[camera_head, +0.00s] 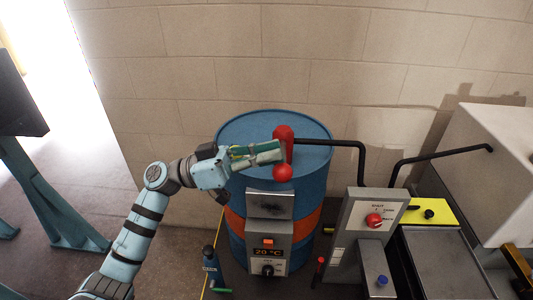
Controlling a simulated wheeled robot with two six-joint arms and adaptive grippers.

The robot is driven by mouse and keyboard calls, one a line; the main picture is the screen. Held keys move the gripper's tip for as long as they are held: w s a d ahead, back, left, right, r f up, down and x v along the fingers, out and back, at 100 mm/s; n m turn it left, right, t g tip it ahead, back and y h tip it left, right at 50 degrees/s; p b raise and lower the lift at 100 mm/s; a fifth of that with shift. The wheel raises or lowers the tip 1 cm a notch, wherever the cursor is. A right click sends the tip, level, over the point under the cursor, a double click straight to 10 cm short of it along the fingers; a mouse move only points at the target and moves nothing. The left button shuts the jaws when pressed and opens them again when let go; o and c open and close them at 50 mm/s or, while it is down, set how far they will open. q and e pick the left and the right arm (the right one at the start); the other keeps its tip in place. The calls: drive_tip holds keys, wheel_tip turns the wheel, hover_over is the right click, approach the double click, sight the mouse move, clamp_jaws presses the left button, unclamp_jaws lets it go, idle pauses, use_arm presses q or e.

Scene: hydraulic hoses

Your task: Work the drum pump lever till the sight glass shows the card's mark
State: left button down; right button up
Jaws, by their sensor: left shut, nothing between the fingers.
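A blue drum (312,125) with an orange band stands against the wall. A red pump part (285,132) rises from its lid, and a red ball knob (283,173), apparently on the lever, shows just below it. My left gripper (277,153) is shut and empty, reaching from the left over the lid. Its tips are at the red part, between its top and the ball knob; I cannot tell whether they touch it. The gripper hides part of the pump and lid. I cannot make out a sight glass or a card. My right gripper is not in view.
A black pipe (345,143) runs right from the pump. A grey panel with a red knob (374,220) and a white cabinet (505,150) stand at right. A blue bottle (211,265) stands left of the drum.

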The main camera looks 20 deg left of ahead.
use_arm(q)
drive_tip(key=shift+d+f, duration=0.1)
wheel_tip(320, 180, down, 16)
drive_tip(key=s+m+g+b, duration=0.2)
drive_tip(key=m+g+b, duration=0.2)
drive_tip(key=m+b, duration=0.7)
drive_tip(key=shift+s+d+r+g+b, duration=0.25)
drive_tip(key=shift+g+b, duration=0.15)
drive_tip(key=shift+b, duration=0.3)
wheel_tip(320, 180, up, 4)
drive_tip(key=s+p, duration=0.1)
drive_tip(key=p, duration=0.5)
drive_tip(key=s+b+v, duration=0.1)
drive_tip(key=b+v, duration=0.2)
drive_tip(key=v, duration=0.6)
drive_tip(key=shift+f+h, duration=0.3)
drive_tip(key=shift+f, duration=0.1)
drive_tip(key=shift+s, duration=0.1)
